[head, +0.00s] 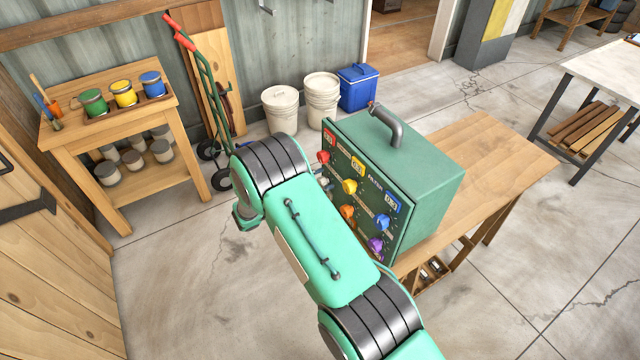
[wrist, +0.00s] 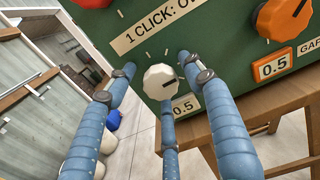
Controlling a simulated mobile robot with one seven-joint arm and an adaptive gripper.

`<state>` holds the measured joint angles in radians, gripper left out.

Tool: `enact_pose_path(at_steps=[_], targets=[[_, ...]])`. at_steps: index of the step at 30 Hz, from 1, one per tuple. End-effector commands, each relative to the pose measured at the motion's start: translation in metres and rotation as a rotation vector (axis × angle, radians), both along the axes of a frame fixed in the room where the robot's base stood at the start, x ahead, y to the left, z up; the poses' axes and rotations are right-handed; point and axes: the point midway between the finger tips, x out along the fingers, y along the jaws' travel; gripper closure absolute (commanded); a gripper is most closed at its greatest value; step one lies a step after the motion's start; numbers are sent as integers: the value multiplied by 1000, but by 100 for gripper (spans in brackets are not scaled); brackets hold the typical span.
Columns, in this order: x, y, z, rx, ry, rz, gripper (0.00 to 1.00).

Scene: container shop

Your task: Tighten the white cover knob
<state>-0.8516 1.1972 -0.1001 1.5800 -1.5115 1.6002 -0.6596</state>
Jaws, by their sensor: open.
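The white knob (wrist: 158,80) sits on the green panel (wrist: 210,45) of a box, between a "1 CLICK" label and a "0.5" label. Its dark pointer mark faces right. My gripper (wrist: 157,68) is open, its blue fingers spread around the knob: one to the left, one to the right, one below. The lower fingertip is very close to the knob's lower edge; I cannot tell whether it touches. In the head view the green box (head: 425,180) stands on a wooden bench, and my arm hides the white knob and most of my gripper.
An orange knob (wrist: 284,18) sits right of the white one, and a red knob (wrist: 93,2) is at the upper left. Yellow (head: 350,186), blue (head: 383,221) and purple (head: 375,244) knobs show too. The wooden bench (head: 500,165) is bare right of the box.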

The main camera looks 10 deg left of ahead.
Motion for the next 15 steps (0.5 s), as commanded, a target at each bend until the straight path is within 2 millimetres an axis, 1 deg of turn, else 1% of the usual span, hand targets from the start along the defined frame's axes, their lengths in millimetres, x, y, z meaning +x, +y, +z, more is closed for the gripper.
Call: enact_pose_path(at_steps=[6, 7, 13, 14, 15], targets=[[0, 0, 0, 0, 0, 0, 48], [0, 0, 0, 0, 0, 0, 50], [0, 0, 0, 0, 0, 0, 89], [0, 0, 0, 0, 0, 0, 92], [0, 0, 1, 0, 0, 0, 92]])
